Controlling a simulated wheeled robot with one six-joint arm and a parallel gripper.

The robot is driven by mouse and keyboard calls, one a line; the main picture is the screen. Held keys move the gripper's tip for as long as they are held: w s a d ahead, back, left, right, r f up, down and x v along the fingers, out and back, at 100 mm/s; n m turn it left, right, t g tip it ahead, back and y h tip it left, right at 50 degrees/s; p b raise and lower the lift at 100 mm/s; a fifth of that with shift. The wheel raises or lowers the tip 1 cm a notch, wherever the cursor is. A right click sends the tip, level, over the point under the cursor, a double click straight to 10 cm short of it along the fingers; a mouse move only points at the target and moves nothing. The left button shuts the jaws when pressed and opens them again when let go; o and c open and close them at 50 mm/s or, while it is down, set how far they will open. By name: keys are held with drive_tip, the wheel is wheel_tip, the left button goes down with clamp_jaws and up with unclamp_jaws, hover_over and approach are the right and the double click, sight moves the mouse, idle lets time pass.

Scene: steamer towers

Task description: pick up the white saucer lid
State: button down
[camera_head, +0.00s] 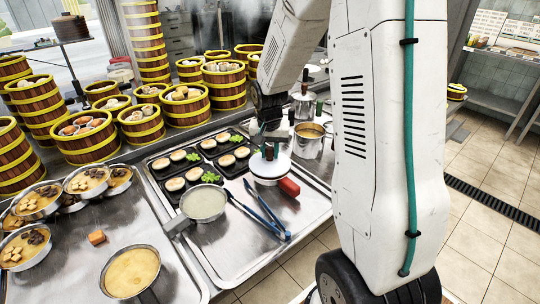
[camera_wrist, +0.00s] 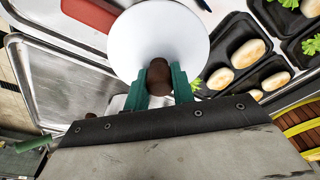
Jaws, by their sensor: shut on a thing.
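The white saucer lid (camera_head: 268,168) is a round white disc in the middle right of the head view, above a tray. It fills the upper middle of the wrist view (camera_wrist: 160,30). Its brown knob (camera_wrist: 158,72) is between the green fingers of my gripper (camera_wrist: 160,85), which is shut on it. In the head view my gripper (camera_head: 269,152) is directly above the lid, partly hidden by my arm.
Black trays of buns (camera_head: 196,172) lie left of the lid. Blue tongs (camera_head: 258,213) and a steel bowl (camera_head: 204,203) are in front. A steel pot (camera_head: 308,138) stands behind right. Bamboo steamers (camera_head: 183,107) crowd the back left.

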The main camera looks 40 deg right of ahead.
wheel_tip(320, 180, up, 2)
drive_tip(key=shift+r, duration=0.25)
drive_tip(key=s+a+r, duration=0.1)
drive_tip(key=s+a, duration=0.7)
drive_tip(key=s, duration=0.5)
drive_tip(key=shift+s+a+r, duration=0.2)
drive_tip(key=shift+s+a, duration=0.05)
drive_tip(key=shift+s, duration=0.1)
drive_tip(key=c, duration=1.8)
unclamp_jaws()
drive_tip(key=shift+c, duration=0.2)
clamp_jaws()
